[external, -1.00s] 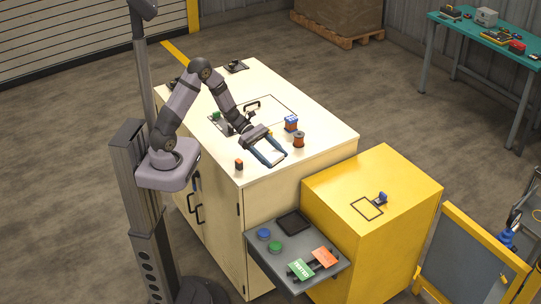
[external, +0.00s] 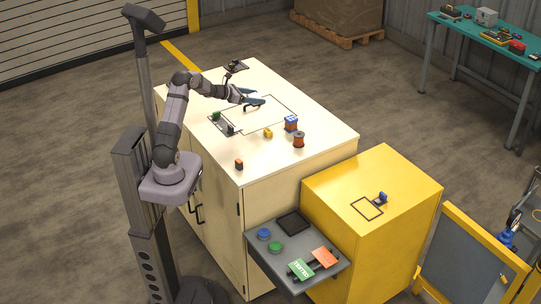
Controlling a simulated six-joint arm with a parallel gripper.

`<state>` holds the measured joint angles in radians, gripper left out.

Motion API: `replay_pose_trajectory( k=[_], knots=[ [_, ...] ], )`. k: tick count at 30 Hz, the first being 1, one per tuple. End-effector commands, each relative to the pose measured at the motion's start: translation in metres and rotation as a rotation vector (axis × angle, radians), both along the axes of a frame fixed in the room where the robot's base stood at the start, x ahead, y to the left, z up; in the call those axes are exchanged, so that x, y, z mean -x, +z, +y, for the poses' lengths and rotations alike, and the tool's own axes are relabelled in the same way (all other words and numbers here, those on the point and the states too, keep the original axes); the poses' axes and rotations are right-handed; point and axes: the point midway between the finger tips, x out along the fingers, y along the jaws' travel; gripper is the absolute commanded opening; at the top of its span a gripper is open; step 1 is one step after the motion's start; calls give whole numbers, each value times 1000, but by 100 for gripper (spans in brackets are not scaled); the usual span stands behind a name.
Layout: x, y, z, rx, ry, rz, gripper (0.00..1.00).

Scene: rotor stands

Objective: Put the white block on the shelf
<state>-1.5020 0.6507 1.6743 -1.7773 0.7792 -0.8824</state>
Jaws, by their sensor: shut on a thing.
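My gripper (external: 257,96) is over the back part of the cream cabinet top (external: 318,121), by a black handle-like piece. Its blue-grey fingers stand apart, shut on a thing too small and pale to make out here. I cannot pick out the white block anywhere else in view. A grey ledge (external: 331,280) juts out low at the cabinet's front right, beside the yellow cabinet. I cannot tell whether it is the shelf.
A blue-and-orange piece (external: 291,124), a reddish spool (external: 299,140), a yellow piece (external: 268,133) and a small orange-and-black block (external: 239,164) stand on the cream top. The yellow cabinet (external: 400,190) holds a small blue piece (external: 382,198).

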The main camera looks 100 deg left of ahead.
Motion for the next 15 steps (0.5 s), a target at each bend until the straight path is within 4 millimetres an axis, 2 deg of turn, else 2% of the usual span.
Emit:
replay_pose_trajectory(
  k=[1,6,11,15],
  knots=[
    [21,1,17,-5,59,-1,42],
    [88,14,62,-6,249,-2,42],
    [143,26,90,-5,388,-1,42],
    [175,33,102,-3,466,0,42]
  ],
)
